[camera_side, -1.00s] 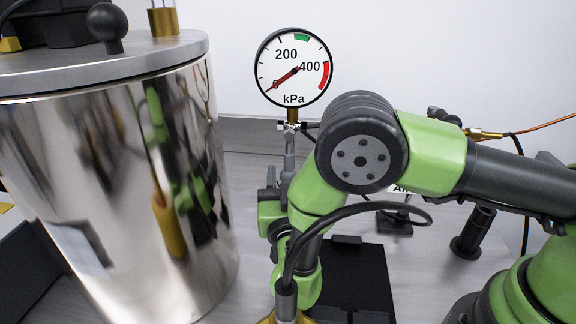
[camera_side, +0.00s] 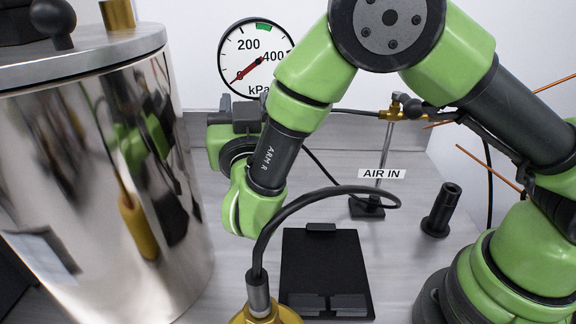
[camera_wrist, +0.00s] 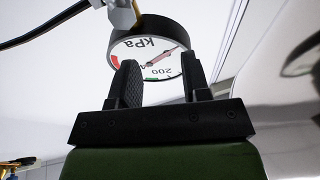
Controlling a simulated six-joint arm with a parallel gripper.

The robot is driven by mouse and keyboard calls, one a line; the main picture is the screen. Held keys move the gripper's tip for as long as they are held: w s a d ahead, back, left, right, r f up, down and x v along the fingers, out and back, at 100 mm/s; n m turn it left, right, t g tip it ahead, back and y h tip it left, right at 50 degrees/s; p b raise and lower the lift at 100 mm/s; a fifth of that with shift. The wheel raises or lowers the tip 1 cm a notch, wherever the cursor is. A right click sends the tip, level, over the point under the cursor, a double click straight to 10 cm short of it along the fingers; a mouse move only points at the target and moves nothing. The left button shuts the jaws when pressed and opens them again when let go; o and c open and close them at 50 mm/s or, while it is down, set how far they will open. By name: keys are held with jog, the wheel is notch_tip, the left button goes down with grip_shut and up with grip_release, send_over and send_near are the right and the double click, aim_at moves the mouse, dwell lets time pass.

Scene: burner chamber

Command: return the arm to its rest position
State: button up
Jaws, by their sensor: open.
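My green arm is bent with its elbow high in the side view. My gripper (camera_side: 236,112) is at the left end of the wrist, just below the gauge in the picture and right of the shiny vessel (camera_side: 150,210). In the wrist view my gripper (camera_wrist: 160,82) has its two dark fingers apart with nothing held between them. The pressure gauge (camera_wrist: 140,52) shows upside down behind the fingers. How far the gripper is from the gauge I cannot tell.
The gauge (camera_side: 250,45) has its needle at the low end. Thin orange lines run at right.

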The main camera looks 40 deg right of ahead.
jog(key=d+r+y, duration=0.2)
jog(key=r+y, duration=0.2)
jog(key=r, duration=0.5)
jog(key=d+r+y, duration=0.3)
jog(key=r+y, duration=0.2)
jog(key=r, duration=0.4)
jog(key=s+d+f+n+g+y, duration=0.1)
jog(key=s+f+g, duration=0.4)
jog(key=s, duration=0.6)
jog(key=s+d+f+n+g+y, duration=0.2)
jog(key=s+f+g, duration=0.3)
jog(key=s, duration=0.6)
jog(key=shift+s+d+f+y, duration=0.3)
jog(key=shift+d+f+y, duration=0.2)
jog(key=shift+f+y, duration=0.4)
